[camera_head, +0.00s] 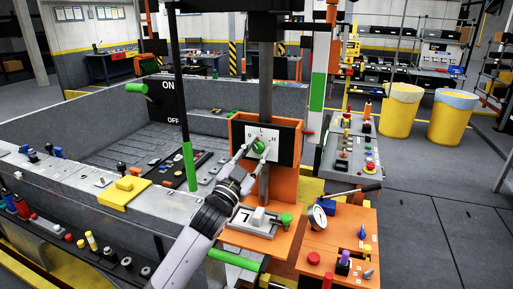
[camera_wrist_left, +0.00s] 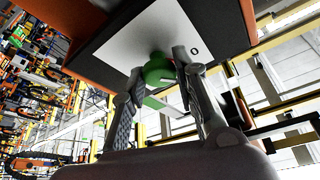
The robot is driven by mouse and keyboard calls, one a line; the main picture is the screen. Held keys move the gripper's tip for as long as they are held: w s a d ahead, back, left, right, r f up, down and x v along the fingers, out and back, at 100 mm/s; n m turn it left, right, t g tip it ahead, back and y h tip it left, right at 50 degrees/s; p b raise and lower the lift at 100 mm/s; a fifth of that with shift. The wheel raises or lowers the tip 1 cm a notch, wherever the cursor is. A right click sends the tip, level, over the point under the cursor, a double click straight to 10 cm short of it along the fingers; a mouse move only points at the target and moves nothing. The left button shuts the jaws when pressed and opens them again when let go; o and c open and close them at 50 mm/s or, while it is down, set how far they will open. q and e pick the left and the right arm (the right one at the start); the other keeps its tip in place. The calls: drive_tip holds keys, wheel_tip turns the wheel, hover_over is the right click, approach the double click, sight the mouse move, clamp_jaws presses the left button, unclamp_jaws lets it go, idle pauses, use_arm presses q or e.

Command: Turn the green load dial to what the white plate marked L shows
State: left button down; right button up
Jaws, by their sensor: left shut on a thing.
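The green load dial (camera_head: 260,146) sits on a white scale plate (camera_head: 287,150) on an orange post in the head view. The few dark marks on the plate are too small to read for certain. My left gripper (camera_head: 254,149) is at the dial, with its fingers shut on it. In the left wrist view the green dial (camera_wrist_left: 158,72) is between the two fingertips (camera_wrist_left: 160,65), and a "0" shows on the white plate (camera_wrist_left: 145,35) beside it. The dial's exact setting cannot be told. My right gripper is not in view.
Below the dial, an orange shelf holds a grey switch plate (camera_head: 250,219) and a green knob (camera_head: 286,219). Yellow bins (camera_head: 401,112) stand on open floor at right.

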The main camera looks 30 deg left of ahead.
use_arm(q)
drive_tip(key=m+h+p, duration=0.1)
drive_tip(key=m, duration=0.1)
drive_tip(key=m+h+p, duration=0.1)
drive_tip(key=m, duration=0.2)
drive_tip(key=shift+r+g, duration=0.15)
drive_tip(key=shift+g, duration=0.25)
drive_tip(key=shift+m+g+h+p, duration=0.6)
drive_tip(key=shift+m+h+p, duration=0.35)
drive_tip(key=shift+m, duration=0.95)
drive_tip(key=c, duration=1.3)
unclamp_jaws()
drive_tip(key=shift+s+f, duration=0.15)
drive_tip(key=shift+f, duration=0.05)
drive_tip(key=v, duration=1.1)
drive_tip(key=shift+s+a, duration=0.1)
drive_tip(key=shift+s, duration=0.3)
drive_tip(key=shift+f, duration=0.1)
